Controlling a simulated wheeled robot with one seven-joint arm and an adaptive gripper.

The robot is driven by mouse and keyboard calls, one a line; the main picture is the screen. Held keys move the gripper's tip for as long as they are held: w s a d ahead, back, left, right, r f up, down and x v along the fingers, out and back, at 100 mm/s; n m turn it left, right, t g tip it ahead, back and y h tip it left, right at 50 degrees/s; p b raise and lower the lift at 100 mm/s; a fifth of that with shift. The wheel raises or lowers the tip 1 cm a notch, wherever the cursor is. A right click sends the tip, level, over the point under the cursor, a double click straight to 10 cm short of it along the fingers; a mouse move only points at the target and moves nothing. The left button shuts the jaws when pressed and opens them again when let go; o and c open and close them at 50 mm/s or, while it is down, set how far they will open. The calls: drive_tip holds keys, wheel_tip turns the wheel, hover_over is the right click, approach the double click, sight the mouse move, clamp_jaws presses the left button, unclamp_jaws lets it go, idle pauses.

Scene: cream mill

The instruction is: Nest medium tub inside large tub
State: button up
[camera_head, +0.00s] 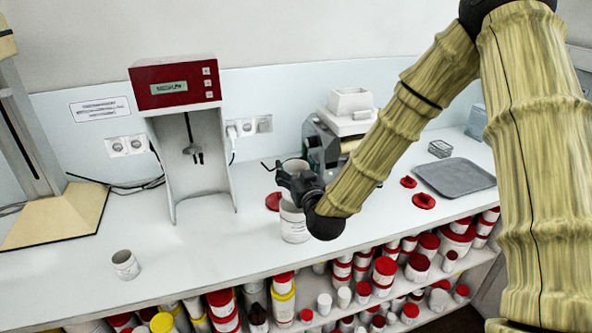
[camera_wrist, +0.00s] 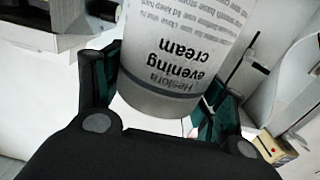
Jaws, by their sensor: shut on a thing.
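A white tub, apparently the medium one (camera_head: 294,165), is held in my gripper (camera_head: 287,181), which is shut on its side. The held tub fills the upper middle of the wrist view (camera_wrist: 185,60), with an "evening cream" label that reads upside down there. A wider white tub, apparently the large one (camera_head: 294,227), stands upright on the counter directly below my gripper. My gripper hides its rim in part, so I cannot tell whether the held tub's lower end is inside it or above it. A smaller tub (camera_head: 125,265) stands apart at the left.
Red lids (camera_head: 273,201) (camera_head: 424,201) (camera_head: 408,182) lie on the white counter (camera_head: 200,258). A red-topped machine (camera_head: 176,84) stands behind left, a white-hopper mill (camera_head: 350,104) behind right. A grey tray (camera_head: 455,178) lies right. Shelves below hold several jars. The counter's front left is mostly clear.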

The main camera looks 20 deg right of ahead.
drive_tip(key=shift+f+b, duration=1.95)
drive_tip(key=shift+f, duration=0.2)
idle(1.6)
drive_tip(key=o, duration=1.1)
drive_tip(key=shift+r, duration=0.2)
wheel_tip(320, 180, up, 8)
drive_tip(key=p, duration=0.4)
drive_tip(key=shift+f, duration=0.15)
idle(0.7)
